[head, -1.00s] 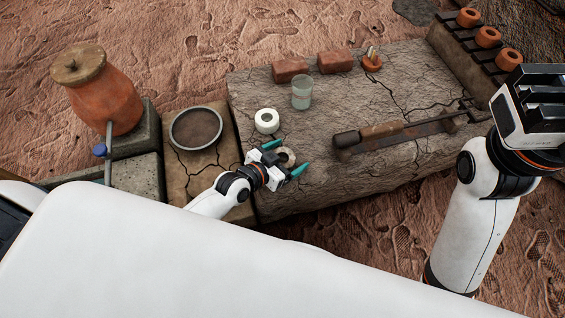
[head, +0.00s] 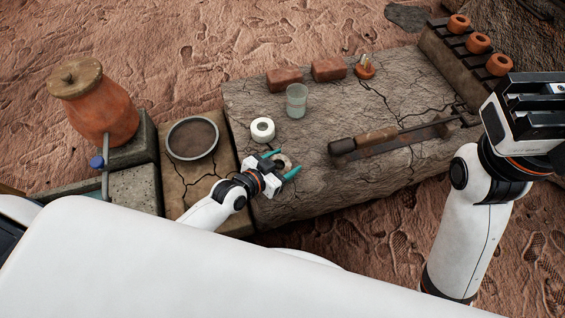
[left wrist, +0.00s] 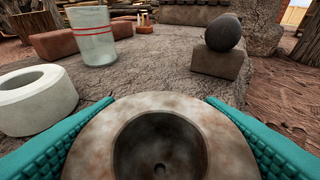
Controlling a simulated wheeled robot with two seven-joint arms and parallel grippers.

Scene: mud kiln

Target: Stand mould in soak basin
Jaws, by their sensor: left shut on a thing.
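The mould is a stained grey-brown ring with a deep round hollow and a small hole at its bottom (left wrist: 222,140). It also shows in the head view (head: 284,161), at the near left part of the cracked slab. My left gripper (head: 283,164) is shut on it, with one teal finger on each side. I cannot tell if the mould still touches the slab.
A white ring (head: 262,130) stands just behind the mould, and a glass (head: 296,100) is beyond it. A long tool (head: 378,138) lies to the right. Two bricks (head: 285,80) are at the back.

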